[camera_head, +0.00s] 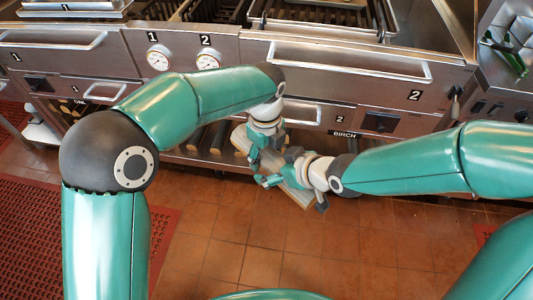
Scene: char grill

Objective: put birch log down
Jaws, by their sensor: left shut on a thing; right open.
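The pale birch log (241,139) slants from upper left to lower right in front of the lower shelf of the grill. My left gripper (255,158) reaches down onto it and is shut on it near its upper left part. My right gripper (270,181) is open and comes in from the right, close beside the log's middle. The two grippers and wrists hide much of the log. I cannot tell whether the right fingers touch it. The BIRCH label (345,134) is on the grill front, right of the log.
The steel grill front (345,62) with drawers, gauges and handles spans the back. Dark log-like pieces (215,137) lie on the low shelf (180,155). The tiled floor (240,235) in front is clear, with a red mat (35,235) at left.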

